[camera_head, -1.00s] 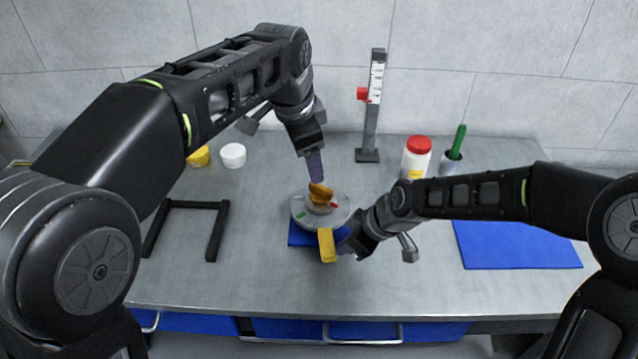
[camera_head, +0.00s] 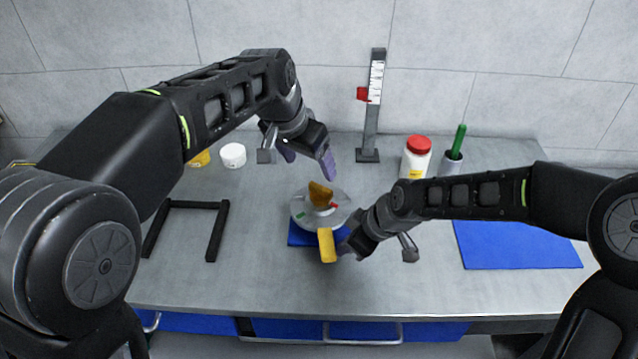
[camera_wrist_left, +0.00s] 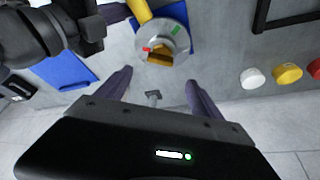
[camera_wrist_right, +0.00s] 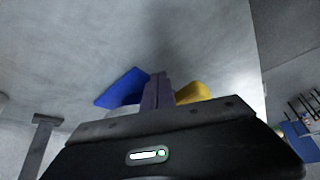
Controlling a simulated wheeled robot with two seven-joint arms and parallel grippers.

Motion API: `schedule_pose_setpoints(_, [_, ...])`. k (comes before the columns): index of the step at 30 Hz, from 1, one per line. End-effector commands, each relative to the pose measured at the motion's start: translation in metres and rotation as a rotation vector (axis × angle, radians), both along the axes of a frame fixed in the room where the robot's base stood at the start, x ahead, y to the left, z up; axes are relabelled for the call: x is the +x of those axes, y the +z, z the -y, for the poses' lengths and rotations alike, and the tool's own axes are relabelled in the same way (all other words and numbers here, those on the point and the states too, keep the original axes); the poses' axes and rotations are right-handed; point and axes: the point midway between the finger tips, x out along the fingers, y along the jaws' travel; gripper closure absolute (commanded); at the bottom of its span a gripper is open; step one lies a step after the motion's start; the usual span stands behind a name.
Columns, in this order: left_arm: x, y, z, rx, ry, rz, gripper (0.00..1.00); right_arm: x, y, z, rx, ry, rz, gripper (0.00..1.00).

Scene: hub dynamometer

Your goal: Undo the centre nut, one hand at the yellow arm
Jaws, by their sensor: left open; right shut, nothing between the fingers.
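The hub dynamometer is a grey round disc (camera_head: 337,217) with a red and a green mark, on a blue base (camera_head: 300,236). The amber centre nut (camera_head: 320,195) stands on its middle; it also shows in the left wrist view (camera_wrist_left: 158,58). The yellow arm (camera_head: 327,245) sticks out from the disc toward the table's front. My left gripper (camera_head: 308,162) is open and empty, above and behind the nut, apart from it. My right gripper (camera_head: 344,248) is shut and empty beside the yellow arm, on its right; whether they touch I cannot tell.
A grey post with a red slider (camera_head: 370,115) stands behind. A red-lidded jar (camera_head: 416,158) and a cup with a green handle (camera_head: 454,160) are back right. A blue mat (camera_head: 515,245) lies right, a black frame (camera_head: 215,232) left, white (camera_head: 233,155) and yellow (camera_head: 199,158) pots back left.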

Motion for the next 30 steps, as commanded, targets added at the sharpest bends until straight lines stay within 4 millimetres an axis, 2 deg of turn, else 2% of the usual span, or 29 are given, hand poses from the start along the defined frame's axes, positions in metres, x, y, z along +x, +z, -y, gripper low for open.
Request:
schedule_pose_setpoints(9, [0.019,-0.056,0.011,0.004,0.001,-0.003,0.24,0.0,0.0,0.0,0.0,0.0,0.0,1.0])
schedule_pose_setpoints(15, [0.03,-0.085,0.018,0.003,0.0,-0.001,0.24,0.0,0.0,0.0,0.0,0.0,0.0,1.0])
schedule_pose_setpoints(20, [0.033,-0.095,0.02,0.002,0.001,0.0,0.24,0.0,0.0,0.0,0.0,0.0,0.0,1.0])
schedule_pose_setpoints(28, [0.034,-0.095,0.02,0.001,0.0,0.0,0.24,0.0,0.0,0.0,0.0,0.0,0.0,1.0])
schedule_pose_setpoints(30, [0.034,-0.095,0.02,0.001,0.0,0.0,0.29,0.0,0.0,0.0,0.0,0.0,0.0,1.0])
